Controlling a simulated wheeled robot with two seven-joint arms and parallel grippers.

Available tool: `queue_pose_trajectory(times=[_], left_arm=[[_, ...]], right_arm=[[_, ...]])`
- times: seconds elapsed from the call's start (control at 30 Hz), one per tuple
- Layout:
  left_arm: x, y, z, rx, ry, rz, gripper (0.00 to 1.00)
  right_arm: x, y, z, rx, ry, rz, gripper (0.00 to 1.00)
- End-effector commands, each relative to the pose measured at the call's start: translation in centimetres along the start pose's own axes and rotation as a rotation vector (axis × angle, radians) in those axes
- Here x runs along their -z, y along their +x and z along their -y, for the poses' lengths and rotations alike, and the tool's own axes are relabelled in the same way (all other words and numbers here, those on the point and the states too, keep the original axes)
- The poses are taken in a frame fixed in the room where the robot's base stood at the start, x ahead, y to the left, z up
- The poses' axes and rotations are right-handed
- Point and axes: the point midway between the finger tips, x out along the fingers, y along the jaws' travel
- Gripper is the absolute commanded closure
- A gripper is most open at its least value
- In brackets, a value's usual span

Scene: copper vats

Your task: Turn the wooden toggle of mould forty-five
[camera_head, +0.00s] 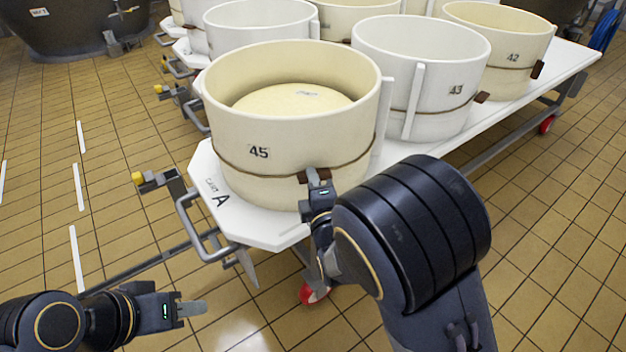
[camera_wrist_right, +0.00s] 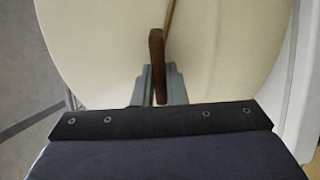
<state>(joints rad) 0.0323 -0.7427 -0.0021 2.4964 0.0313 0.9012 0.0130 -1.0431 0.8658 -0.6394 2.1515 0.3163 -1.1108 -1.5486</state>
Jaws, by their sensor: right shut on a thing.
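Mould forty-five (camera_head: 300,120) is a large cream ring marked 45, standing on the near corner of a white cart and holding a pale round cheese (camera_head: 292,99). A cord runs around its lower wall to a brown wooden toggle (camera_head: 303,177). My right gripper (camera_head: 318,180) is at the mould's front wall, shut on the toggle, and partly hides it. In the right wrist view the toggle (camera_wrist_right: 157,65) stands upright between the finger tips, close to the cream wall. My left gripper (camera_head: 190,309) is low at the left, over the floor and away from the mould; its finger gap is unclear.
The white cart (camera_head: 265,232) has a metal handle (camera_head: 205,235) at its near left corner. Mould 43 (camera_head: 425,75) and mould 42 (camera_head: 500,45) stand close to the right, with more moulds behind. Tiled floor lies open at left and right.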

Motion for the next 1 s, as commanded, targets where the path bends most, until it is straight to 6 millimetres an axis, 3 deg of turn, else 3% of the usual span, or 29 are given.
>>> queue_pose_trajectory(times=[0.17,0.2,0.37,0.7,1.0], left_arm=[[0.0,0.0,0.0,0.0,0.0,0.0,0.64],[0.0,0.0,0.0,0.0,0.0,0.0,0.64],[0.0,0.0,0.0,0.0,0.0,0.0,0.64],[0.1,-0.1,-0.1,0.0,0.0,0.0,0.64],[0.4,-0.7,-0.3,0.0,0.0,0.0,0.64]], right_arm=[[0.1,-0.1,0.1,0.003,-0.003,-0.002,1.0],[0.1,-0.1,0.1,0.003,-0.003,-0.002,0.86],[0.0,0.0,0.1,0.002,-0.002,-0.001,0.66],[0.0,-0.5,0.0,0.003,0.0,-0.001,0.66],[0.1,-5.4,0.0,0.004,-0.001,-0.002,0.66]])
